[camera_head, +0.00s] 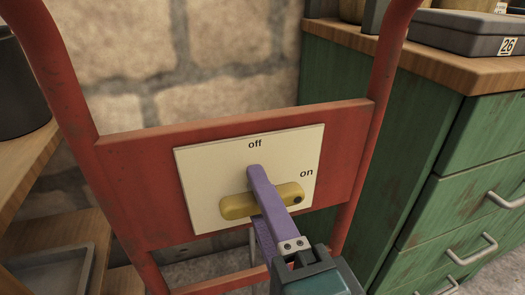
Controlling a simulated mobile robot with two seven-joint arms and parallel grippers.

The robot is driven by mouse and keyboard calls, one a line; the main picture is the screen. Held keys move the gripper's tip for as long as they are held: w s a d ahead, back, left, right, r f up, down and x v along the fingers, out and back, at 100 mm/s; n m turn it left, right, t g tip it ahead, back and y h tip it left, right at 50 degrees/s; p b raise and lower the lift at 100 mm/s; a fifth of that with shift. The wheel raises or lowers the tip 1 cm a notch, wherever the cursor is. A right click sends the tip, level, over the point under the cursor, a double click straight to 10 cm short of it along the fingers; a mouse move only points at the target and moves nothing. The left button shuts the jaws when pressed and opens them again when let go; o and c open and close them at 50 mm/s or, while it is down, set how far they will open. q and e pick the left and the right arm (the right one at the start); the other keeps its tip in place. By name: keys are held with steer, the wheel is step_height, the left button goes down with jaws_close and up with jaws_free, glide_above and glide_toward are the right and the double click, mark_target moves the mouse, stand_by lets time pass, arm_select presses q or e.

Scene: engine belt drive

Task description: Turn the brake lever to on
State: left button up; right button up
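The brake lever (236,206) is a yellow bar on a cream plate (205,170) fixed to a red frame. The lever lies nearly level, its right end a little higher, with a dark dot there just below the word "on". The word "off" is at the plate's top. My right gripper (257,195) comes from below right. One purple finger crosses over the lever's middle; the other shows below it, its tip seemingly hidden behind the lever. The fingers straddle the lever, but I cannot tell whether they press on it. My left gripper is not in view.
A green drawer cabinet (430,195) with metal handles stands close on the right, a grey case (465,33) on its wooden top. Wooden shelves (35,225) with a dark pot (20,95) and a grey tray (50,270) are at left. A stone wall is behind.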

steer(key=p+v, duration=0.1)
steer(key=v, duration=0.9)
stand_by(0.5)
